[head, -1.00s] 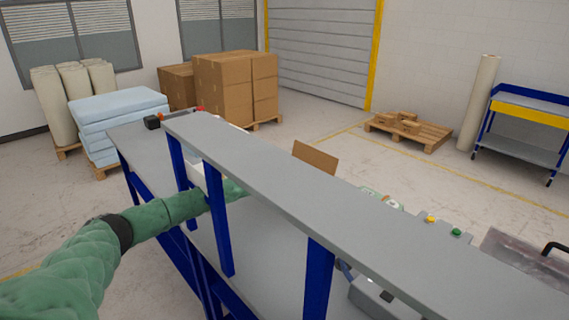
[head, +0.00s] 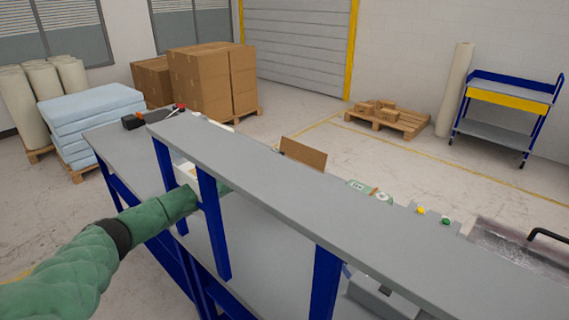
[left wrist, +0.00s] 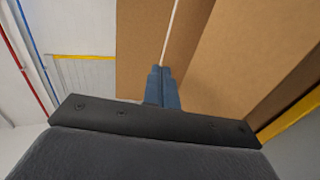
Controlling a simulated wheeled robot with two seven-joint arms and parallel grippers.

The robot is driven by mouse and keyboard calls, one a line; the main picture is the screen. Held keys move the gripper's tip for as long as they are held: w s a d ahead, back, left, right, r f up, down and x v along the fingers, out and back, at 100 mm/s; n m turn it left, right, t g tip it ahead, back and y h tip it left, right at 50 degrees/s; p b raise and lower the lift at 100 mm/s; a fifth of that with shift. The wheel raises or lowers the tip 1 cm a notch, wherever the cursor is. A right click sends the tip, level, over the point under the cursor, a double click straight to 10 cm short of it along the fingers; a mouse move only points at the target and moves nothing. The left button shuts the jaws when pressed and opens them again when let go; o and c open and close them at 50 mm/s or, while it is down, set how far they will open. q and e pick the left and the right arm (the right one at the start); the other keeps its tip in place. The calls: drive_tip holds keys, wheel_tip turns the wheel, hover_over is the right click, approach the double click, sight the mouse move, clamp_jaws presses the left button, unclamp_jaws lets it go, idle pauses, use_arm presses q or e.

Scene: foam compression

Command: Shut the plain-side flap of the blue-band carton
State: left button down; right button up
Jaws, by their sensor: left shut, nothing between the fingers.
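A brown cardboard flap (head: 303,153) stands up behind the raised grey shelf in the head view; the rest of its carton is hidden, and no blue band shows. My left arm reaches under the shelf from the left, and its gripper is hidden there. In the left wrist view my left gripper (left wrist: 162,88) is shut and empty, its fingertips in front of brown cardboard panels (left wrist: 225,65). A narrow pale gap runs up between two panels above the fingertips. I cannot tell whether the fingertips touch the cardboard. My right gripper is not in view.
The grey shelf (head: 270,200) on blue posts (head: 214,225) runs above the bench and blocks much of the view. A black and red tool (head: 150,117) lies at the bench's far end. Green and yellow buttons (head: 433,216) sit beyond the shelf. Stacked cartons (head: 212,80) stand behind.

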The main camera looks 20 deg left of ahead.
use_arm(q)
drive_tip(key=shift+a+f, duration=0.1)
drive_tip(key=shift+f, duration=0.2)
drive_tip(key=shift+g, duration=0.3)
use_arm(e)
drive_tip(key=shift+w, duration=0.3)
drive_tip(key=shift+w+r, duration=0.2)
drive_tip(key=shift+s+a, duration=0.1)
use_arm(q)
drive_tip(key=shift+s+r+p, duration=0.1)
drive_tip(key=shift+r+p, duration=0.45)
drive_tip(key=shift+r, duration=0.2)
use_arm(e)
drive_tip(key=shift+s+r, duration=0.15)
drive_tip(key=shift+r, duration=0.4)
